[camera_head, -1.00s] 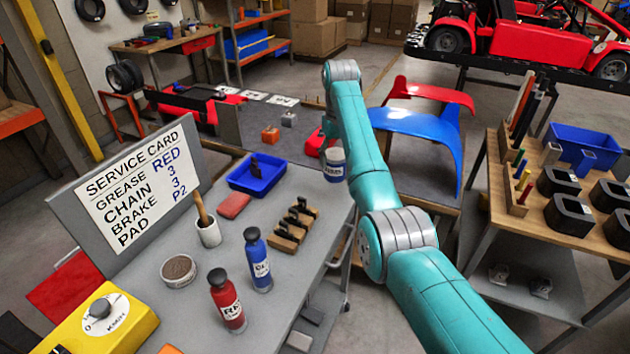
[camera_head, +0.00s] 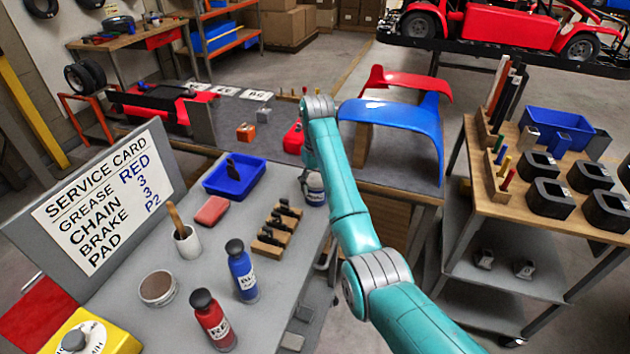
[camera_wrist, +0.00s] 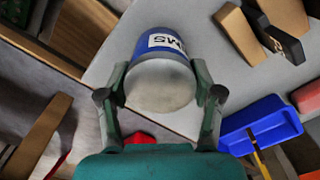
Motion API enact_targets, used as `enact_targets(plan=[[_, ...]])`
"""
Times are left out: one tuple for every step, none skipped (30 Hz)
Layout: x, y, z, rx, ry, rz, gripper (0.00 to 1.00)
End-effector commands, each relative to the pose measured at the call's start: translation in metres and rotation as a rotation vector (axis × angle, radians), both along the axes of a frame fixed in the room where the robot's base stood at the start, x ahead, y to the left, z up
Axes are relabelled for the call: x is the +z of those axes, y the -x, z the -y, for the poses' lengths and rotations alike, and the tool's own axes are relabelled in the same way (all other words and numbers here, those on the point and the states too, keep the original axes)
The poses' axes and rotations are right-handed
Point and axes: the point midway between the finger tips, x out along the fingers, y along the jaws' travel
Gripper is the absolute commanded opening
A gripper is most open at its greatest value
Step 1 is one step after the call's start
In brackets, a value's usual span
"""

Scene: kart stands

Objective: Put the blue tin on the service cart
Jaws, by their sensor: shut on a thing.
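The blue tin (camera_head: 315,191) has a white label with dark lettering and a pale round end. My gripper (camera_wrist: 160,95) is shut on the tin, with one finger on each side of it in the wrist view, where the tin (camera_wrist: 165,76) fills the middle. In the head view my arm's end hides part of the gripper. The tin appears at the far right corner of the grey service cart (camera_head: 190,270), beside the chain-like parts. I cannot tell whether it touches the cart top.
On the cart stand a blue tray (camera_head: 234,178), a wooden holder with dark clips (camera_head: 275,232), a blue bottle (camera_head: 241,272), a red bottle (camera_head: 213,322), a cup (camera_head: 187,243) and a service card (camera_head: 100,205). A bench with blue and red fairings (camera_head: 395,125) lies behind.

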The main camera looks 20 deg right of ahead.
Motion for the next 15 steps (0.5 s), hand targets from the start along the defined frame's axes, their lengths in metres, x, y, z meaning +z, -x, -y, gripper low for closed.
enact_targets(plan=[[0.0011, -0.0004, 0.0, 0.0, 0.0, 0.002, 0.16], [0.0011, -0.0004, 0.0, 0.0, 0.0, 0.001, 0.16], [0.0011, -0.0005, 0.0, 0.0, 0.0, 0.001, 0.16], [0.0011, -0.0005, 0.0, 0.0, 0.0, 0.001, 0.16], [0.0009, -0.0005, -0.0001, 0.0, 0.0, 0.001, 0.16], [0.0004, -0.0004, -0.0001, 0.0, 0.0, 0.001, 0.16], [-0.0003, -0.0004, -0.0001, 0.0, 0.0, 0.001, 0.16], [-0.0011, -0.0005, -0.0001, 0.0, 0.0, 0.001, 0.16], [-0.0019, -0.0004, -0.0001, 0.0, 0.0, 0.0, 0.7], [-0.0017, -0.0004, -0.0001, 0.0, 0.0, 0.0, 0.78], [-0.0017, -0.0004, -0.0001, 0.0, 0.0, 0.0, 0.85], [-0.0017, -0.0004, -0.0001, 0.0, 0.0, 0.0, 0.9], [-0.0017, -0.0004, -0.0001, 0.0, 0.0, 0.0, 0.9], [-0.0017, -0.0004, -0.0001, 0.0, 0.0, 0.0, 0.9], [-0.0017, -0.0004, -0.0002, 0.0, 0.0, 0.0, 0.9]])
